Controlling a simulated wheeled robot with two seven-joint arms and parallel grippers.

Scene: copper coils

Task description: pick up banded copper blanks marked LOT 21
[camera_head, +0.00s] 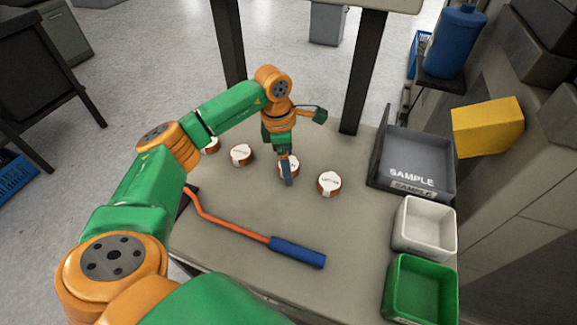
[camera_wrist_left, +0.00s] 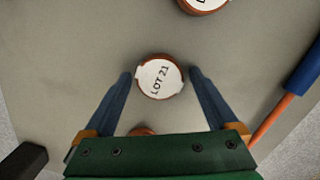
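Several copper blanks with white labels stand in a row on the table. One blank (camera_wrist_left: 160,79), its label reading LOT 21, sits between the fingers of my left gripper (camera_wrist_left: 160,73) in the left wrist view. The fingers are spread, with a small gap on each side of it. In the head view my left gripper (camera_head: 287,172) points down at this blank (camera_head: 295,163) and partly covers it. Other blanks are to its right (camera_head: 329,184) and left (camera_head: 241,155), and one (camera_head: 212,146) is partly behind my arm. Their labels are not readable. My right gripper is out of view.
A grey SAMPLE bin (camera_head: 375,178), a white bin (camera_head: 400,243) and a green bin (camera_head: 392,300) line the table's right side. An orange bar with a blue handle (camera_head: 298,252) lies in front of the blanks. Table space between blanks and bins is clear.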

